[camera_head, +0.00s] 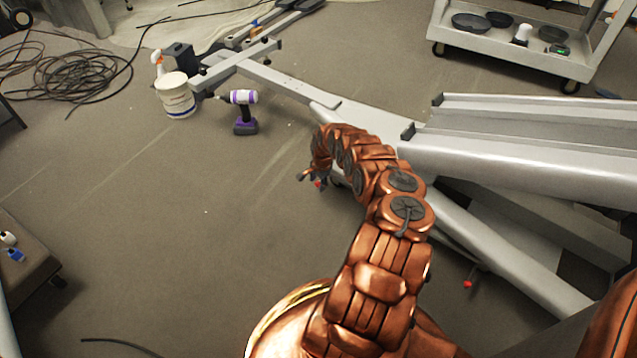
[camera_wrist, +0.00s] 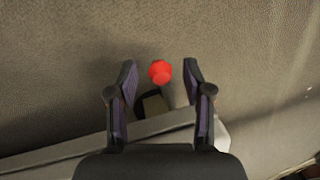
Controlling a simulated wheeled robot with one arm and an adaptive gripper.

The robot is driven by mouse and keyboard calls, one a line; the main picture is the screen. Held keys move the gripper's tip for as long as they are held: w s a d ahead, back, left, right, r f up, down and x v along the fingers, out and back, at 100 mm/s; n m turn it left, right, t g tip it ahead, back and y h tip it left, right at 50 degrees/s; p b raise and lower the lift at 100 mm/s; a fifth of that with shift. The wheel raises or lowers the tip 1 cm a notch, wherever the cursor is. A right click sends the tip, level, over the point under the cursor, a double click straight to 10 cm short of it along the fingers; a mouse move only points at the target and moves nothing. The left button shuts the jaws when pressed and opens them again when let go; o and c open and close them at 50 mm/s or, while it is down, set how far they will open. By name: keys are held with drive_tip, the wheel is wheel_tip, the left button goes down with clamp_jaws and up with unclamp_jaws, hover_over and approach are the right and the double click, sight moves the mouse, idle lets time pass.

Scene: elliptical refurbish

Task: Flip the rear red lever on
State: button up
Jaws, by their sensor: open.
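A lever with a round red knob (camera_wrist: 159,72) shows in the wrist view, joined to a dark piece at the edge of a grey metal beam (camera_wrist: 100,150). My gripper (camera_wrist: 158,66) is open, with one finger on each side of the knob and a visible gap to both. In the head view my gripper (camera_head: 311,178) is low beside the grey frame, with a bit of the red knob (camera_head: 318,184) showing by it. A second red knob (camera_head: 467,284) hangs nearer, under the frame's lower beam. My arm hides part of the frame.
A purple drill (camera_head: 243,112) and a white bucket (camera_head: 176,96) stand on the floor beyond my gripper. Grey rails (camera_head: 530,155) lie to the right of my arm. A cart (camera_head: 500,45) stands at the back right.

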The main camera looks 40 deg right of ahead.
drive_tip(key=shift+c, duration=0.3)
clamp_jaws()
idle(0.3)
